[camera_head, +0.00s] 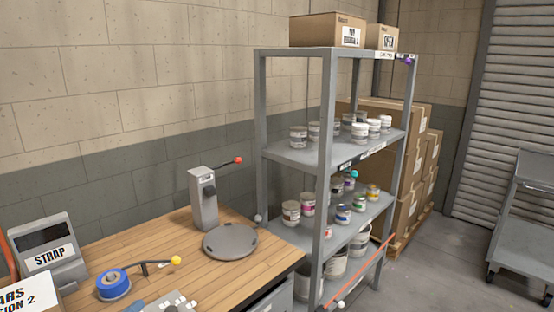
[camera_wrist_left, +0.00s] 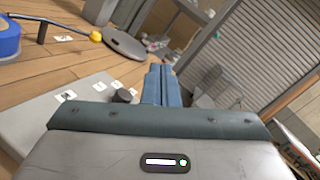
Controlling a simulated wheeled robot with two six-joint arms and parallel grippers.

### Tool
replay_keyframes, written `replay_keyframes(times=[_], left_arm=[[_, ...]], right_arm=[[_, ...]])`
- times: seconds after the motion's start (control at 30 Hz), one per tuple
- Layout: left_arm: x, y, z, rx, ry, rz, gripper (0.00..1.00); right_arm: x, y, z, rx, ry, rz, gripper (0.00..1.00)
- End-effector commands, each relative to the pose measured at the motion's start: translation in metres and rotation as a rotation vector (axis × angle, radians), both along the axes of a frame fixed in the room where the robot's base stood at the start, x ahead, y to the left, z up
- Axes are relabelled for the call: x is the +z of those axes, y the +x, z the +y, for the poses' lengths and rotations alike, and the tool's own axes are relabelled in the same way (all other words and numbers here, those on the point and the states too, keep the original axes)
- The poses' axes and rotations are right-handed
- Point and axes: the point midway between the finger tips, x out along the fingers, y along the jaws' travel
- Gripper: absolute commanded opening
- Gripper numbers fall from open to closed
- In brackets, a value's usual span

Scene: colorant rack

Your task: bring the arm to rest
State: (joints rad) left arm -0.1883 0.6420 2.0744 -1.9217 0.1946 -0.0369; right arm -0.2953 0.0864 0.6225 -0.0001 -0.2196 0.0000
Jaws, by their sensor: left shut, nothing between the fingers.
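My left gripper (camera_wrist_left: 161,84) shows in the left wrist view with its two blue-grey fingers side by side, shut and empty. It is beside a grey plate (camera_wrist_left: 75,112) with small labels and a dark knob, which lies on the wooden bench. I cannot tell whether the fingers touch anything below. In the head view only a small blue-grey piece shows at the bottom edge by the plate (camera_head: 172,302), and I cannot tell whether it is the gripper. My right gripper is in neither view.
The wooden bench (camera_head: 150,240) carries a blue tape roll (camera_head: 114,285), a yellow-knobbed lever (camera_head: 175,260), a round grey disc (camera_head: 230,241) and an upright grey device (camera_head: 203,200). A grey shelf (camera_head: 290,153) with several jars stands to the right. A cart (camera_head: 520,215) stands farther right.

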Motion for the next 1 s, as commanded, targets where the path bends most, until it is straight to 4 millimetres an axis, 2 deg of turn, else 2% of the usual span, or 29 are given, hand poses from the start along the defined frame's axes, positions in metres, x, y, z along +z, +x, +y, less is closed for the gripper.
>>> replay_keyframes(times=[0.1, 0.2, 0.27, 0.37, 0.47, 0.5, 0.63, 0.7, 0.8, 1.0], left_arm=[[0.019, -0.013, -0.003, 0.042, -0.250, -0.049, 0.00], [0.033, -0.027, 0.007, 0.123, -0.536, -0.086, 0.00], [0.036, -0.037, 0.020, 0.196, -0.730, -0.097, 0.00], [0.026, -0.055, 0.044, 0.350, -1.042, -0.087, 0.00], [-0.002, -0.078, 0.065, 0.536, -1.333, -0.038, 0.00], [-0.018, -0.088, 0.070, 0.620, -1.442, -0.006, 0.00], [-0.077, -0.129, 0.069, 0.910, -1.747, 0.144, 0.00], [-0.105, -0.152, 0.059, 1.056, -1.865, 0.243, 0.00], [-0.134, -0.181, 0.039, 1.227, -1.975, 0.379, 0.00], [-0.168, -0.232, -0.005, 1.488, -2.086, 0.640, 0.00]], right_arm=[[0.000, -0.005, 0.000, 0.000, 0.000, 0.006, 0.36], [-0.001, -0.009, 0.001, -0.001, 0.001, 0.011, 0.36], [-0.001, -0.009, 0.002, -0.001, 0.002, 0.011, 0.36], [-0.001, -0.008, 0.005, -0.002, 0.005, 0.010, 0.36], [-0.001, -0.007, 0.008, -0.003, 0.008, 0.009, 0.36], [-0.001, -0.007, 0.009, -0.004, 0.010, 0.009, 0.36], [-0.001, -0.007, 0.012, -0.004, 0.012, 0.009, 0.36], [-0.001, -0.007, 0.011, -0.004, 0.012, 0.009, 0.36], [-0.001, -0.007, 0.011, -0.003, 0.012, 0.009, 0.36], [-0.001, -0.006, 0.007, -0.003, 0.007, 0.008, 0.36]])
